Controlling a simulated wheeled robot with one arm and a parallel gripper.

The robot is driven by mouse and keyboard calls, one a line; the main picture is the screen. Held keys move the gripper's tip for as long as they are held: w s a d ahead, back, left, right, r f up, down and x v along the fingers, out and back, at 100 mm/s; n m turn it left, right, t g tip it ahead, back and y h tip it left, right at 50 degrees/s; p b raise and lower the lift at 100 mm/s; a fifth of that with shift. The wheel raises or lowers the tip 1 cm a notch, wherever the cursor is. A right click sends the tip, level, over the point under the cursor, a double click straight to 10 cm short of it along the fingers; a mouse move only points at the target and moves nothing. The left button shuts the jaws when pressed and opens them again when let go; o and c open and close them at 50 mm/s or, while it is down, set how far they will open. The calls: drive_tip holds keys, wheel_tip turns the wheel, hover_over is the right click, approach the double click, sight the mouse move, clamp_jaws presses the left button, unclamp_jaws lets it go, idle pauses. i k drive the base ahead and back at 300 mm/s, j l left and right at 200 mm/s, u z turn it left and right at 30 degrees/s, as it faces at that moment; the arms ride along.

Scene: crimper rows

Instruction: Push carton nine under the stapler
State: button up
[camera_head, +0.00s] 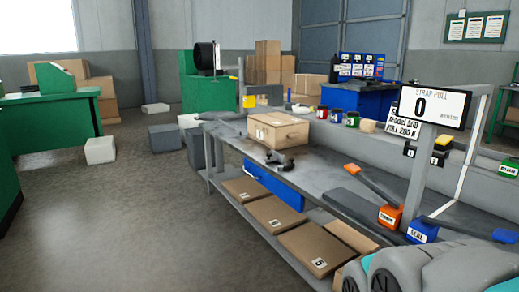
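A closed brown carton (278,130) stands on the grey workbench (325,165). A small white label is on its near side, with a mark too small to read for certain, so I cannot tell whether it is carton nine. Beyond it, at the bench's far end, stands an upright grey device with a yellow part (248,101); I cannot tell whether this is the stapler. The carton is apart from that device, on its near side. Rounded grey and teal parts of my arm fill the lower right corner. My gripper's fingers do not show.
A dark tool (281,161) lies before the carton. Flat numbered cartons (316,247) lie on the lower shelf. Levers with orange (389,216) and blue (422,231) blocks and a display reading 0 (433,105) are at the right. Floor to the left is mostly clear.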

sight(285, 137)
drive_tip(key=i, duration=0.85)
drive_tip(key=i+j+z, duration=0.6)
drive_tip(key=i+j, duration=0.25)
